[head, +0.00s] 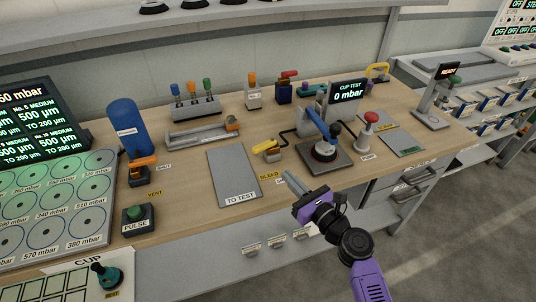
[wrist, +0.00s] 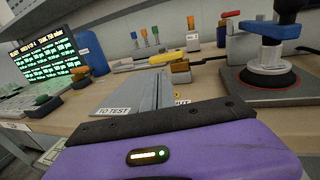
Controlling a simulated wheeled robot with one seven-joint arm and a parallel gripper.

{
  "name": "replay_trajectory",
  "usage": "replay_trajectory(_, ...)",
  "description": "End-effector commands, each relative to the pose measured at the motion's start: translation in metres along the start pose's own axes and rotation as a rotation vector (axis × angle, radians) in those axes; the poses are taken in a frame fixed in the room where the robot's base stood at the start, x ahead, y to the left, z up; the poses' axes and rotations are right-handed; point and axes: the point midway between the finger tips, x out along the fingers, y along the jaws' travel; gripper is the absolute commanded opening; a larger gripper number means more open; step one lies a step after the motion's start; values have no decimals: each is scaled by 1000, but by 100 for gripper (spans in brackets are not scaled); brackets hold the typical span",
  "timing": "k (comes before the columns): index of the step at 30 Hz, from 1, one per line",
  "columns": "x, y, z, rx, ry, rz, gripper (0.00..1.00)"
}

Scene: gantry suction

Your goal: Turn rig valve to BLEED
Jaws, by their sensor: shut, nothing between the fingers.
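The rig valve has a yellow lever (head: 265,146) on a small block, just left of the cup test rig. Its lever lies roughly sideways, its free end toward the left. The yellow BLEED label (head: 271,176) is on the bench in front of it; another label beside it is partly hidden by my gripper. My gripper (head: 288,176) is shut and empty, at the bench's front side, in front of the valve and apart from it in the head view. In the wrist view the yellow lever (wrist: 172,58) shows just beyond the fingers.
The cup test rig (head: 334,167) with its blue lever stands right of the valve, with a red knob (head: 371,118) beyond. The grey TO TEST mat (head: 233,176) lies bare to the left. An orange valve (head: 142,168) and blue tank (head: 126,124) stand farther left.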

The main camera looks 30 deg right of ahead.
Motion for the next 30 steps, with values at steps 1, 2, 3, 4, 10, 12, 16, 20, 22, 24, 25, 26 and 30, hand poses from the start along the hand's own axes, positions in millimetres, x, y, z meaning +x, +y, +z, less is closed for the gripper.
replay_trajectory(1, 11, 0, 2, 0, -2, 2, 0)
replay_trajectory(2, 17, 0, 2, -1, -3, 1, 0)
replay_trajectory(3, 25, 0, 2, -1, -2, 2, 0)
replay_trajectory(4, 31, 0, 2, -1, -2, 2, 0)
replay_trajectory(10, 70, 0, 1, -3, -2, 1, 0)
replay_trajectory(12, 82, 0, 1, -3, -1, 0, 0)
replay_trajectory(16, 98, 0, 0, -3, 0, 0, 0)
replay_trajectory(20, 108, 0, 0, -3, 0, -1, 0)
replay_trajectory(22, 111, 0, 0, -3, 0, -1, 0)
replay_trajectory(24, 112, 0, 0, -4, 0, -1, 0)
replay_trajectory(25, 112, 0, 0, -4, 0, -1, 0)
replay_trajectory(26, 112, 0, 0, -4, 0, -1, 0)
replay_trajectory(30, 112, 0, 0, -4, 0, -1, 0)
